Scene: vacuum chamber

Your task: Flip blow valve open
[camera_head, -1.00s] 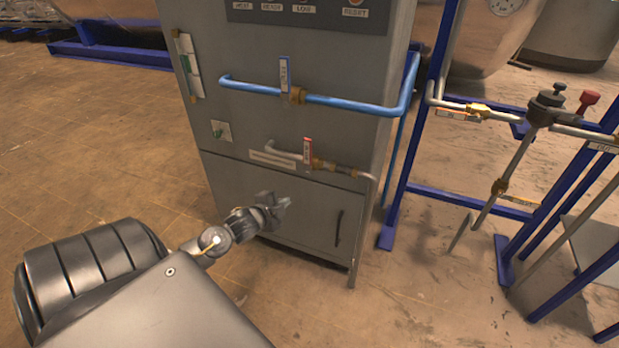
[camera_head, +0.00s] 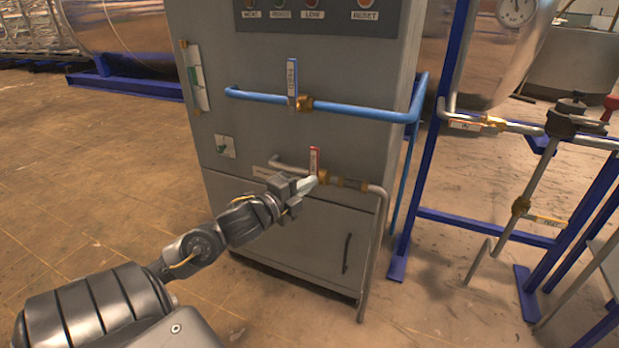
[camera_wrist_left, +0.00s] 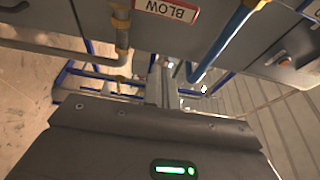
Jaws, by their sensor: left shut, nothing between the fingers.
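The lower valve has a red-and-white handle (camera_head: 314,160) that stands upright on a brass body (camera_head: 322,177), on a thin grey pipe along the cabinet front. A red-edged label reading BLOW (camera_wrist_left: 168,9) shows at the top of the left wrist view, near a brass fitting (camera_wrist_left: 122,35). My left gripper (camera_head: 308,184) is shut and empty. Its fingertips are at the lower valve, just below and left of the handle in the head view; I cannot tell whether they touch. In the wrist view the fingers (camera_wrist_left: 164,82) point away beneath the cabinet face. My right gripper is not in view.
A blue pipe (camera_head: 365,113) with an upright blue-handled valve (camera_head: 292,80) runs above, across the grey cabinet (camera_head: 240,55). A blue frame (camera_head: 432,140) with more pipes and valves stands at the right. Open floor (camera_head: 90,180) lies at the left.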

